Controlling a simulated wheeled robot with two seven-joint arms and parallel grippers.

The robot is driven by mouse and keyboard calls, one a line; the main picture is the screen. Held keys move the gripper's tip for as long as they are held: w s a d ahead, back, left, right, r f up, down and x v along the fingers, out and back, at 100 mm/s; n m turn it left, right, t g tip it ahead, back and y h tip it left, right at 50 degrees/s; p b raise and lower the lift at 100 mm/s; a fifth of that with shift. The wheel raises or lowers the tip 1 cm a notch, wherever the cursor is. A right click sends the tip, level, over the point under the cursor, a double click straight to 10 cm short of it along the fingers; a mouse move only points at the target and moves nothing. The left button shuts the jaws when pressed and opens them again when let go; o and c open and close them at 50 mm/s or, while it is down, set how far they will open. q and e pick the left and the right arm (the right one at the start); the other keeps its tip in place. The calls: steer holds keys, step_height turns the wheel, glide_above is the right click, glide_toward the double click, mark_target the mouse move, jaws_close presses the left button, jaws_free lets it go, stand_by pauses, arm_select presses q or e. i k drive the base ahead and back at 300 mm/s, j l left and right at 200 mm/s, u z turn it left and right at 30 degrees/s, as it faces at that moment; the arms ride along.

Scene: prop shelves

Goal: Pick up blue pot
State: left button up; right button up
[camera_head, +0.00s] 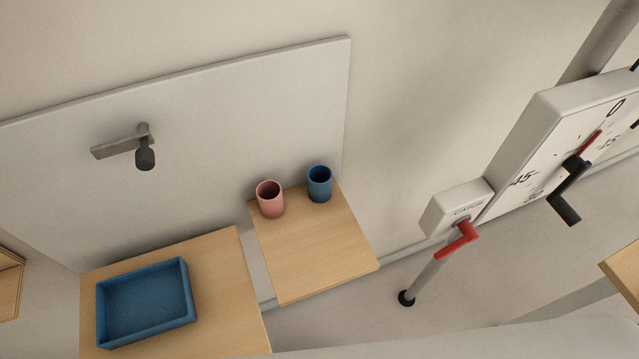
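The blue pot (319,184) is a small open-topped cylinder. It stands upright at the back right corner of a small wooden shelf (315,255). A pink pot (271,200) of similar shape stands upright to its left, with a small gap between them. Neither of my grippers shows in the head view, so I cannot see whether they are open or shut.
A blue tray (146,342) sits on a larger wooden shelf (225,290) at left. A grey panel (240,110) with a dark lever (145,158) stands behind. A dial box (565,130) and a catch box with a red handle (458,240) are at right. The small shelf's front is clear.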

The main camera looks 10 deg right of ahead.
mark_target(320, 177)
steer(key=k+l+z, duration=0.2)
steer(key=k+l, duration=0.15)
steer(key=k+l+z, duration=0.15)
steer(key=k+l, duration=0.15)
steer(key=l, duration=0.15)
steer(key=k+l+z, duration=0.2)
steer(key=l, duration=0.25)
steer(key=k, duration=0.1)
